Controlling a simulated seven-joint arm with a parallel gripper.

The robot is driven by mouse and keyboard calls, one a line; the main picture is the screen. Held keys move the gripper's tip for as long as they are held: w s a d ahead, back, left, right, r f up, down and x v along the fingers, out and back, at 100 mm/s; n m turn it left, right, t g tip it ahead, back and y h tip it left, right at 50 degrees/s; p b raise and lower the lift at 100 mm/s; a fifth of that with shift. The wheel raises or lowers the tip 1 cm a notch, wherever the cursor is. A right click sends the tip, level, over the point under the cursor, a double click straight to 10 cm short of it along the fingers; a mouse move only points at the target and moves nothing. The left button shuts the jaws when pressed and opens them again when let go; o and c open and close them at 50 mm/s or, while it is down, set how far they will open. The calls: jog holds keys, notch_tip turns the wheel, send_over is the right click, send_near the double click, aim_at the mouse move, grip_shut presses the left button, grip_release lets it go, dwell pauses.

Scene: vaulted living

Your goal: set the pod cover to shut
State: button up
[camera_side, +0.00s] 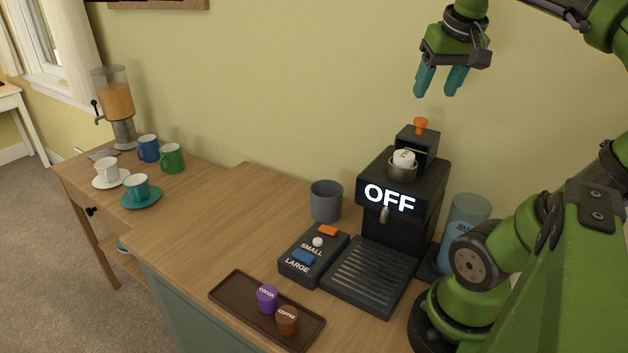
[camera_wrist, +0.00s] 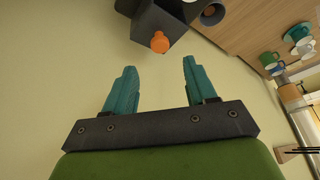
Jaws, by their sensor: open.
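The black coffee machine (camera_side: 375,212) stands on the counter, with a lit sign reading OFF. On its top, the pod cover (camera_side: 417,142) stands raised, a dark block with an orange knob (camera_side: 421,124) on top. In front of it, a white pod (camera_side: 404,157) sits in a round metal holder (camera_side: 402,173). My gripper (camera_side: 440,82) is open and empty, in the air above the cover and slightly to its right. In the wrist view the orange knob (camera_wrist: 160,42) shows beyond my open fingers (camera_wrist: 150,85), apart from them; the pod is not visible there.
A control box (camera_side: 313,255) with SMALL and LARGE buttons sits left of the machine, and a grey cup (camera_side: 326,201) behind it. A dark tray (camera_side: 245,296) holds cocoa and coffee pods. A blue water tank (camera_side: 465,222) stands to the right. Cups and a juice dispenser (camera_side: 117,105) stand far left.

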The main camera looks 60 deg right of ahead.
aim_at(421, 119)
jog(key=x, duration=0.7)
jog(key=shift+w+d+f, duration=0.1)
jog(key=shift+f, duration=0.2)
jog(key=shift+c, duration=0.5)
grip_shut()
